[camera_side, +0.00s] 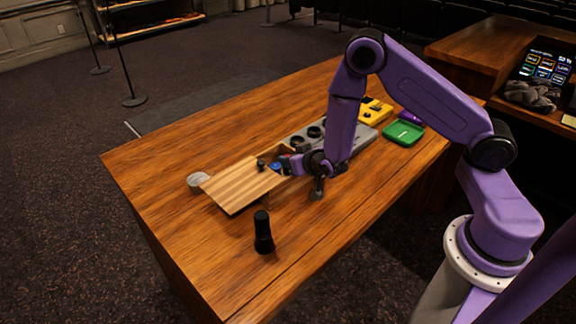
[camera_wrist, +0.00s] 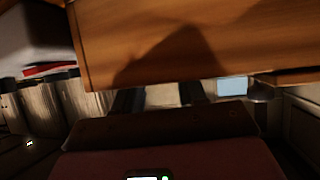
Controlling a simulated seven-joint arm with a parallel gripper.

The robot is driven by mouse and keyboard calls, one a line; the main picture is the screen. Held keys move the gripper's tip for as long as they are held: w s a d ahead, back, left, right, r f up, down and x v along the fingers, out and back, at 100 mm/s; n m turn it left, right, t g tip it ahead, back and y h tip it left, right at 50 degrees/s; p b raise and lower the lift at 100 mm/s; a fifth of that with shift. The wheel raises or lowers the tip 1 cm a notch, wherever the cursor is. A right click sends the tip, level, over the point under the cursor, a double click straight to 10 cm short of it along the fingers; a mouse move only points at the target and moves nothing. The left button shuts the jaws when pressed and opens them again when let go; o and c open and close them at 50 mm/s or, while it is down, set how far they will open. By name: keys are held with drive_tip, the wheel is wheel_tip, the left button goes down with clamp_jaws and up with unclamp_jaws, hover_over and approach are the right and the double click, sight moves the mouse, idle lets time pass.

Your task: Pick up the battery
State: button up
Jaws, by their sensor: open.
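I cannot pick out the battery for certain in either view. In the side view, my gripper (camera_side: 288,165) is low over the desk, at the right end of a light wooden box (camera_side: 236,190) with a striped top. A small dark piece (camera_side: 262,164) and a small blue piece (camera_side: 275,167) show by the box, close to my fingers; I cannot tell what they are. In the wrist view, my gripper (camera_wrist: 160,97) is open, its dark fingers apart with a pale surface beyond them. A brown wooden panel (camera_wrist: 190,35) fills the top of that view and hides what lies behind.
A black upright cylinder (camera_side: 263,236) stands near the front of the wooden desk (camera_side: 165,225). A grey round thing (camera_side: 199,181) lies left of the box. A grey knobbed panel (camera_side: 310,134), a yellow box (camera_side: 374,110) and a green tray (camera_side: 403,132) lie behind. The desk's front left is clear.

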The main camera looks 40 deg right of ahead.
clamp_jaws()
drive_tip(key=shift+r, duration=0.1)
